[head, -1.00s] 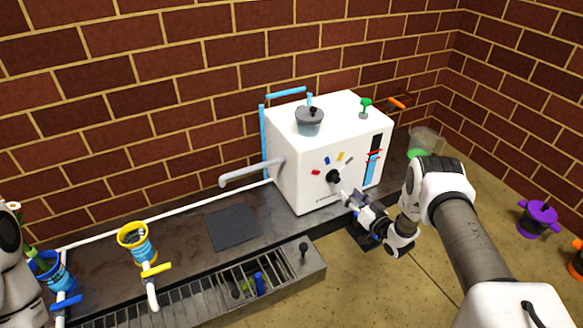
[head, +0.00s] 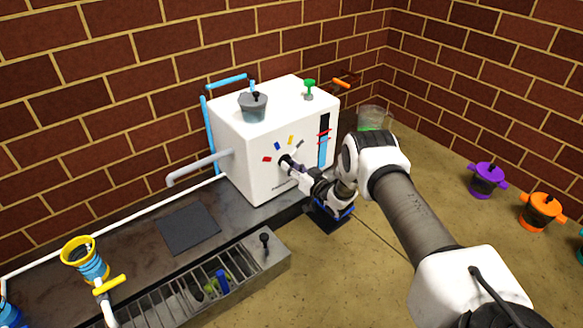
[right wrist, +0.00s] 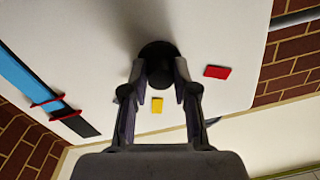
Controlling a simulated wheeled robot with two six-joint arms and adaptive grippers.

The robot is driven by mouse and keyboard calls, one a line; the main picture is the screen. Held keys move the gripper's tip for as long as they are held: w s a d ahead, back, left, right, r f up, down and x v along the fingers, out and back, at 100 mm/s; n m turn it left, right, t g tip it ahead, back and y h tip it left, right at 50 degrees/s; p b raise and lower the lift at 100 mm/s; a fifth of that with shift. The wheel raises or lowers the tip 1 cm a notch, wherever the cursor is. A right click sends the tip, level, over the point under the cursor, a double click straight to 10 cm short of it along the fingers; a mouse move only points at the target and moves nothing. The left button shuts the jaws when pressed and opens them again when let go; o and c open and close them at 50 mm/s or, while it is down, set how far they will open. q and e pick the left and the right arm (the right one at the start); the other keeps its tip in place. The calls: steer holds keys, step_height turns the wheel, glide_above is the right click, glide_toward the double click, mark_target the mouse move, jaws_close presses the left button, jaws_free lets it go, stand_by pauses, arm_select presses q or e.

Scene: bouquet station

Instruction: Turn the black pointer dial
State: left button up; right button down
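The black pointer dial (head: 285,160) sits on the front face of the white machine (head: 250,178), below an arc of red, blue, yellow and grey marks. In the right wrist view the dial (right wrist: 158,62) is between the fingertips of my right gripper (right wrist: 159,82). The fingers are spread, one on each side of the dial. I cannot tell whether they touch it. In the head view my right gripper (head: 296,169) reaches the dial from the front right and partly covers it. My left gripper is out of view.
A grey pot-like knob (head: 253,107) and a green knob (head: 309,90) stand on the machine's top. A grey spout (head: 198,167) sticks out on its left. A slatted drain (head: 205,285) and a yellow-rimmed funnel (head: 80,250) lie front left. Purple (head: 487,180) and orange (head: 542,212) pots stand right.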

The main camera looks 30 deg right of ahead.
steer(key=shift+n, duration=0.3)
steer(key=shift+n+p, duration=2)
steer(key=shift+n, duration=1.6)
steer(key=c, duration=0.9)
jaws_free()
steer(key=s, duration=0.4)
steer(key=s+d, duration=0.1)
steer(key=s, duration=0.7)
steer(key=shift+d+r, duration=0.2)
